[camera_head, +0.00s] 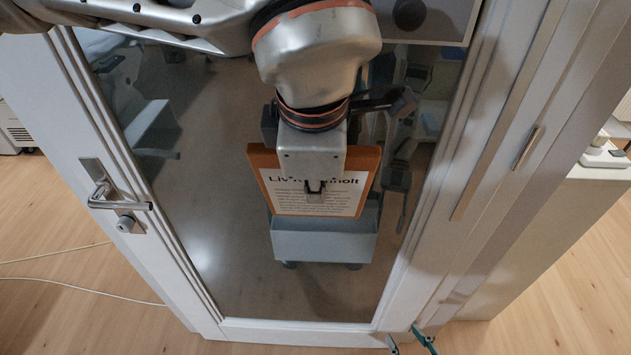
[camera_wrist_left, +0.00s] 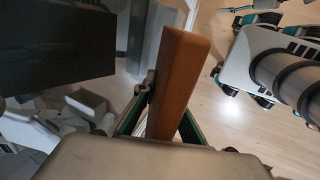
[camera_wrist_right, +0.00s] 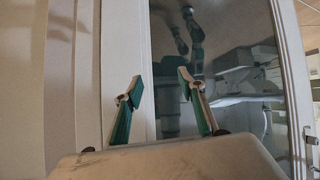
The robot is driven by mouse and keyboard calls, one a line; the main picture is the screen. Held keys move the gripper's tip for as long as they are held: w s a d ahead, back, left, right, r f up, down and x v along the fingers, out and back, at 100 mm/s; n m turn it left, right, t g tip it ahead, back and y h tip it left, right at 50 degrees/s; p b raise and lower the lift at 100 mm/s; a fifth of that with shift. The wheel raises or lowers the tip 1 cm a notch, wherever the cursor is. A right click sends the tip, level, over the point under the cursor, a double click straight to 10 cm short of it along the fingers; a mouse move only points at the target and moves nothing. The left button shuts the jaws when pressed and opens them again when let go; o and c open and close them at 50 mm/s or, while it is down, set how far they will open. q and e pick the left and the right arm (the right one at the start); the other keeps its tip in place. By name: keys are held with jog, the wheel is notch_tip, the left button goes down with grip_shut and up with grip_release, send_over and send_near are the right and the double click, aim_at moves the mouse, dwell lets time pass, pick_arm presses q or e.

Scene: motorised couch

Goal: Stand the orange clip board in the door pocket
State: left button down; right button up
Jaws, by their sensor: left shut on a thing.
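The orange clip board (camera_head: 368,172) with a white printed sheet hangs upright in front of the door glass. My left gripper (camera_head: 315,190) is shut on it from above; the left wrist view shows the board's edge (camera_wrist_left: 180,75) between the green-lined fingers. The grey door pocket (camera_head: 325,246) is low on the door, right below the board. The board's lower edge overlaps the pocket's opening in the head view; I cannot tell whether it is inside. My right gripper (camera_head: 408,341) is low near the door's bottom right corner, open and empty, as the right wrist view (camera_wrist_right: 160,85) also shows.
The white door frame (camera_head: 300,333) surrounds dark reflecting glass. A metal door handle (camera_head: 115,200) sticks out at the left. A light cabinet (camera_head: 570,220) stands at the right. A pale cable (camera_head: 75,285) lies on the wooden floor at the left.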

aim_at(316, 214)
pick_arm(q)
jog(key=shift+w+f, duration=0.55)
jog(key=shift+w+f+b, duration=0.5)
jog(key=shift+w+f, duration=0.35)
notch_tip(316, 214, down, 2)
jog(key=shift+b, duration=0.75)
jog(key=shift+f+b, duration=0.4)
jog(key=shift+f, duration=0.2)
jog(key=shift+f+b, duration=0.35)
jog(key=shift+f, duration=0.2)
jog(key=shift+f+b, duration=0.45)
jog(key=shift+f, duration=0.25)
